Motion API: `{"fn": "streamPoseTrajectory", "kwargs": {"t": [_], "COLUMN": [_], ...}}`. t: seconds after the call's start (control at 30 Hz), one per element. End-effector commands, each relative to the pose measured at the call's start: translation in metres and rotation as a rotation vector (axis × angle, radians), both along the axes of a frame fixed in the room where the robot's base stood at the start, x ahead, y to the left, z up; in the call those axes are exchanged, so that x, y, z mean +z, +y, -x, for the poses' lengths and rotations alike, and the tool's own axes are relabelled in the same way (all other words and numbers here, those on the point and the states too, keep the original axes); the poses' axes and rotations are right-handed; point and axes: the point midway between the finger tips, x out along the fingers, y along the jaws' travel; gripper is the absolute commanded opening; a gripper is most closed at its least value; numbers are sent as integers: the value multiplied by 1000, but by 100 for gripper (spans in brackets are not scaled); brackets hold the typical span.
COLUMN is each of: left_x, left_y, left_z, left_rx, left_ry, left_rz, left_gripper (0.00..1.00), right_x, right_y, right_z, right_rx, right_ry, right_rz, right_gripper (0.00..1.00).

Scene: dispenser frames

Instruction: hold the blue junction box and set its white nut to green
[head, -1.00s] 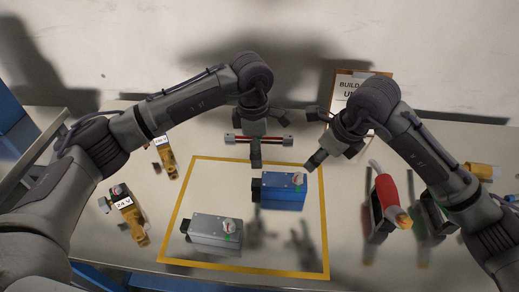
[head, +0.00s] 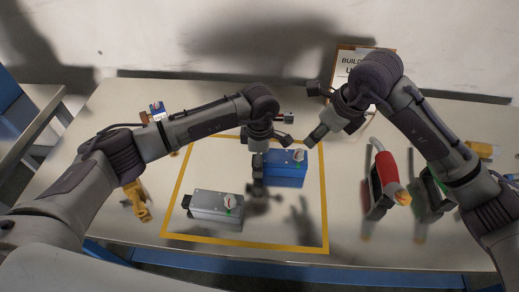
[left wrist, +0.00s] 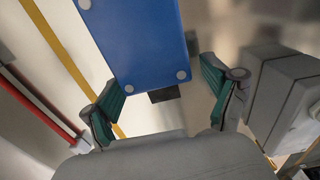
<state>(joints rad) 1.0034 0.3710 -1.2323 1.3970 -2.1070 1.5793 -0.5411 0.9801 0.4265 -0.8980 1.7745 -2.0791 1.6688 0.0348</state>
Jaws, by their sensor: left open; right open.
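The blue junction box (head: 285,172) lies on the table inside the yellow outline, with its white nut (head: 299,155) on top near its right end. A small green mark shows beside the nut; the setting is too small to read. My left gripper (head: 270,156) is open at the box's left end. In the left wrist view the blue box (left wrist: 140,40) lies ahead, and its end with a black stub reaches towards the space between the open fingers (left wrist: 163,98). No grip shows. My right gripper (head: 314,112) is open and empty, beyond and above the box's right end.
A grey box (head: 213,204) with its own white nut sits at the front left of the yellow outline (head: 250,241). A red-handled tool (head: 386,168) stands to the right. An orange device (head: 136,200) lies at the left. A sign (head: 350,72) stands at the back.

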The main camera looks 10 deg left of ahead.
Motion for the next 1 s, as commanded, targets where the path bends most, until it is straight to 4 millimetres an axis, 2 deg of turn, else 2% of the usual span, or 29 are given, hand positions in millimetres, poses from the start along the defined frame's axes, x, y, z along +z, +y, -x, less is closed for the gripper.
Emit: {"fn": "streamPoseTrajectory", "kwargs": {"t": [0.37, 0.8, 1.0], "left_x": [-6, -5, -5], "left_y": [0, 0, 0], "left_z": [0, 0, 0], "left_rx": [0, 1, 1], "left_ry": [0, 0, -1], "left_rz": [1, 0, 0], "left_gripper": [86, 13, 13], "right_x": [0, 0, 0], "right_y": [0, 0, 0], "right_z": [0, 0, 0], "right_rx": [0, 0, 0], "right_ry": [0, 0, 0], "right_rz": [0, 0, 0], "right_gripper": [42, 42, 42]}}
